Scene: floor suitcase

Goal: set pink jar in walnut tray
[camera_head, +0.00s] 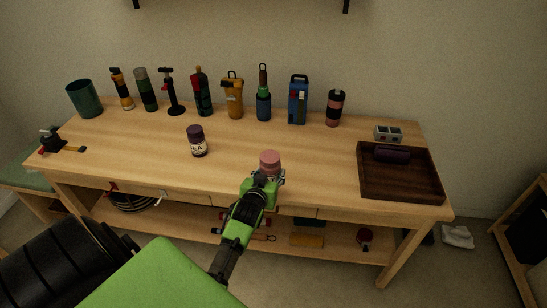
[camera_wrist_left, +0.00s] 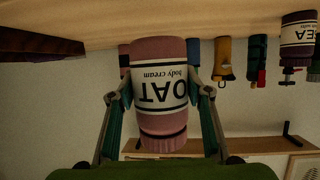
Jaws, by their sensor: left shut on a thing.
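The pink jar (camera_head: 270,160) is at the front edge of the workbench, near its middle. In the left wrist view the jar (camera_wrist_left: 160,60) appears upside down, with a white "OAT body cream" label. My left gripper (camera_head: 264,177) is shut on it, with a finger on each side in the left wrist view (camera_wrist_left: 160,100). I cannot tell whether the jar's base touches the bench. The walnut tray (camera_head: 402,189) is at the bench's right end, well right of the jar. A dark purple cylinder (camera_head: 393,155) lies at its back. My right gripper is not in view.
A purple-lidded jar (camera_head: 198,141) stands left of the pink jar. Several bottles and tools line the back, with a green bin (camera_head: 85,99) at left. A small grey box (camera_head: 388,134) is behind the tray. The bench between pink jar and tray is clear.

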